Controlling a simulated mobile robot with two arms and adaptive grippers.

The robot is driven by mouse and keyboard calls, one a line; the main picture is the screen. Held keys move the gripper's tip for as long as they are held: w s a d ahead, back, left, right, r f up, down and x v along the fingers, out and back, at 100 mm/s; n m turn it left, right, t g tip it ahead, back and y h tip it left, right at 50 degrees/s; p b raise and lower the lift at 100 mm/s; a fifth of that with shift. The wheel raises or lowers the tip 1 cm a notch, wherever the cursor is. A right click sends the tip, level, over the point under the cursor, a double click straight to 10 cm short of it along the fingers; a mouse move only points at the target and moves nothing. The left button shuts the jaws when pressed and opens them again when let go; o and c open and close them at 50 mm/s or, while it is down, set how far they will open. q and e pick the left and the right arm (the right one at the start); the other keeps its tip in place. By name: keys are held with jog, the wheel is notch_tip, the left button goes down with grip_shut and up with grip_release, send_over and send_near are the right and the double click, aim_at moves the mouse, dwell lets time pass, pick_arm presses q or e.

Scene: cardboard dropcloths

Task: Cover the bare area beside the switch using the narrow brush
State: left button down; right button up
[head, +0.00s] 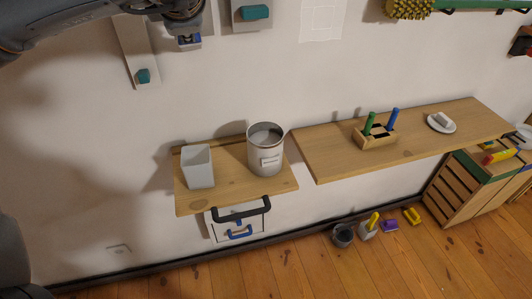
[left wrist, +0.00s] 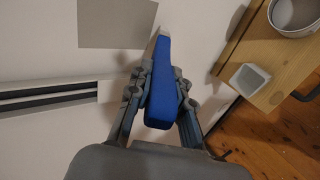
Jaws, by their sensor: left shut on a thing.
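My left gripper (left wrist: 155,90) is shut on a tool with a thick blue handle (left wrist: 160,100) and a narrow pale tip. The tip points up in the left wrist view, just right of a flat grey rectangle (left wrist: 112,24) on the white wall. I cannot tell whether tip and wall touch, or whether the rectangle is the bare area. In the head view my left arm enters at the top left, and its jaws are not clear. A faint plate (head: 118,250) sits low on the wall; I cannot tell if it is the switch. My right gripper is not in view.
A wooden shelf (head: 235,190) holds a white cup (head: 198,167) and metal can (head: 265,150). A longer shelf (head: 430,150) holds a handled-tool box (head: 374,142) and plate (head: 441,123). Small items lie on the floor below. Wall panels with teal parts (head: 143,76) hang near my arm.

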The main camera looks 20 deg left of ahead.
pick_arm(q)
jog(key=shift+w+a, duration=0.3)
jog(key=shift+w, duration=0.2)
jog(key=shift+b, duration=0.55)
dwell(0.4)
